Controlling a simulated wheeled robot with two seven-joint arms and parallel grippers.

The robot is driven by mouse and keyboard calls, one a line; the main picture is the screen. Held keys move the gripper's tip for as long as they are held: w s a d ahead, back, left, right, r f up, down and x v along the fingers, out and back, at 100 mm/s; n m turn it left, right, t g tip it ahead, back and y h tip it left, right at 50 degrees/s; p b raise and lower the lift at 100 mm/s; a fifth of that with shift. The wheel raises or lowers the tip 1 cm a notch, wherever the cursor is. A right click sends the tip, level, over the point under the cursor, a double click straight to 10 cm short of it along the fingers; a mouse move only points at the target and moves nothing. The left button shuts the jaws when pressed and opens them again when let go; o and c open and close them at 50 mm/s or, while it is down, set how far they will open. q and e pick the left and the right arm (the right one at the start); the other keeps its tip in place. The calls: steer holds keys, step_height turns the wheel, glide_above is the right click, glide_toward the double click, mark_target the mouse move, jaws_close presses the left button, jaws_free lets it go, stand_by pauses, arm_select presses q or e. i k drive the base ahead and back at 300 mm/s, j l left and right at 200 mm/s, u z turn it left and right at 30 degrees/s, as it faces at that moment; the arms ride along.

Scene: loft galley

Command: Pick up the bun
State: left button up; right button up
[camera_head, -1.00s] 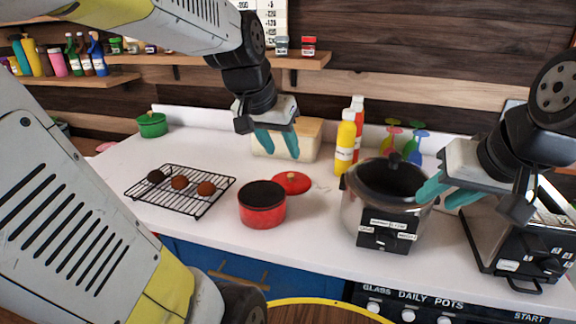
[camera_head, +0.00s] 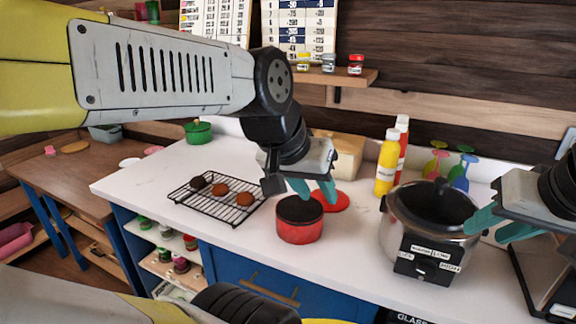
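Three round brown pieces that look like buns sit on a black wire rack (camera_head: 187,201) on the white counter: a dark one (camera_head: 198,183), a middle one (camera_head: 221,189) and a front-right bun (camera_head: 245,199). My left gripper (camera_head: 313,188) hangs to the right of the rack, its teal fingers apart and empty, pointing down. In the picture its tips overlap the back of the red pot (camera_head: 300,227); I cannot tell their height above it. My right gripper (camera_head: 499,226) is at the right, beside the slow cooker, its teal fingers apart with nothing seen between them.
A red lid (camera_head: 333,201) lies behind the pot. The slow cooker (camera_head: 428,232), a yellow bottle (camera_head: 387,163) and a beige block (camera_head: 338,153) stand to the right. A green pot (camera_head: 198,131) is at the back left. Counter left of the rack is clear.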

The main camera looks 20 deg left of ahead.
mark_target(221, 190)
steer(key=u, duration=1.65)
